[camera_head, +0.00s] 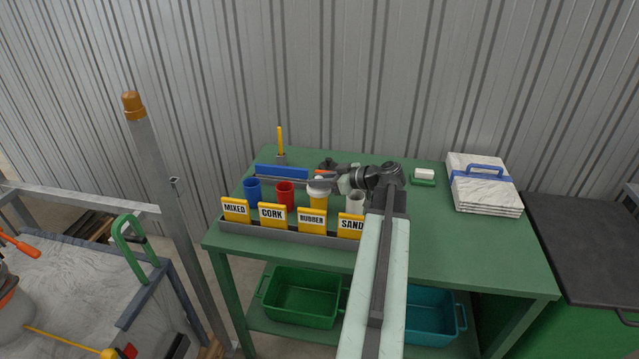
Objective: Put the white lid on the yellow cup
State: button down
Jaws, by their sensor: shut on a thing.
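The yellow cup (319,202) stands upright on the green table, between a red cup and a pale grey cup. The white lid (318,189) shows at the top of the yellow cup, under my gripper's fingertips. My gripper (316,181) reaches in from the right and is shut on the white lid. The fingers hide part of the lid. I cannot tell whether the lid sits flat on the cup's rim or is held just above it.
A blue cup (252,190), red cup (285,196) and grey cup (356,202) stand close by. A rack with yellow signs (312,221) runs in front of them. A blue bar (281,172) lies behind. White slabs (485,191) lie at right; the table's front right is clear.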

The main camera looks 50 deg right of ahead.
jog(key=shift+f+b, duration=0.5)
jog(key=shift+f, duration=0.15)
jog(key=c, duration=1.2)
grip_release()
jog(key=shift+r, duration=0.1)
jog(key=shift+c, duration=0.2)
jog(key=shift+r, duration=0.1)
jog(key=shift+r+p, duration=0.35)
jog(key=shift+p, duration=0.2)
jog(key=p+v, duration=0.4)
jog(key=v, duration=0.8)
jog(key=shift+r+p, duration=0.2)
jog(key=shift+p, duration=0.2)
